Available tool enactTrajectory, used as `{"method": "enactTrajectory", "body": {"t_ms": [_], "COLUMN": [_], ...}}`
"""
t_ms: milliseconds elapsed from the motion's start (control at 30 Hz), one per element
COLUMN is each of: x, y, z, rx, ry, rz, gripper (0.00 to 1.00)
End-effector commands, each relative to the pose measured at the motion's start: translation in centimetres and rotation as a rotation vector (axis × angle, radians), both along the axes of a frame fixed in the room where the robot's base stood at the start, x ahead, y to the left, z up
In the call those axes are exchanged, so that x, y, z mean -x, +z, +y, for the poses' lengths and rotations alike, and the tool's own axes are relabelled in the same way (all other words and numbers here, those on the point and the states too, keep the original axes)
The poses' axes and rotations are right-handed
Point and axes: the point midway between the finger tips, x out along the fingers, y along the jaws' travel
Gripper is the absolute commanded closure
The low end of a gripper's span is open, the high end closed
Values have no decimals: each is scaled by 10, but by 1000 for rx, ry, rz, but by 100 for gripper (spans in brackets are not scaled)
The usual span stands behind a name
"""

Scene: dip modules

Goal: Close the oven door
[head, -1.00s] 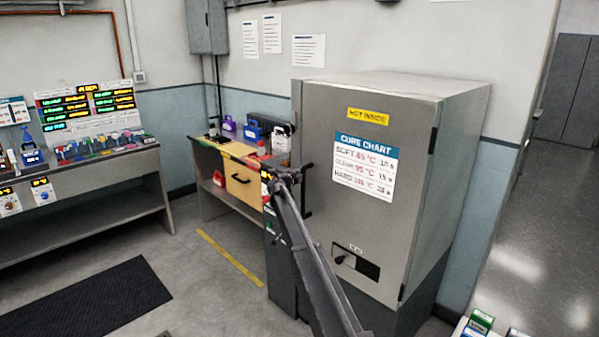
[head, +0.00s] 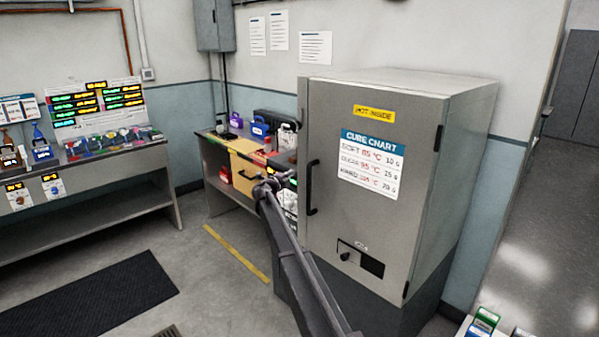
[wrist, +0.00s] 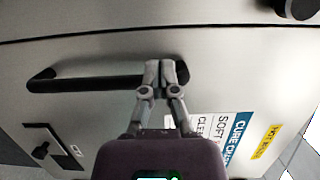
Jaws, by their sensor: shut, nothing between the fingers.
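The oven (head: 465,170) is a grey metal cabinet with a white and blue cure chart and a yellow label on its door (head: 330,130). The door lies flat or nearly flat against the body; I cannot tell if it is fully shut. Its dark bar handle (head: 312,187) is near the left edge. My gripper (head: 270,183) is shut and empty, just left of the handle in the head view. In the wrist view my gripper (wrist: 160,68) overlaps one end of the handle (wrist: 90,83); contact cannot be told.
A workbench (head: 212,165) with coloured items and a yellow drawer front stands left of the oven. Another bench (head: 90,168) is further left. A dark mat (head: 90,297) lies on the floor. Small boxes (head: 486,319) sit at the lower right.

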Motion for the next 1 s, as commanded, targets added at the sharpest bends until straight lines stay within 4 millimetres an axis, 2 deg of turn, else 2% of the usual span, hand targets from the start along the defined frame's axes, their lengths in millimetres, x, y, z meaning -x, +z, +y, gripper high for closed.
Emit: {"method": "enactTrajectory", "body": {"t_ms": [100, 400, 1000], "x": [15, 29, 34], "y": [0, 0, 5], "z": [13, 30, 24], "rx": [0, 0, 30], "ry": [1, 0, 41], "rz": [0, 0, -10], "gripper": [100, 100, 100]}}
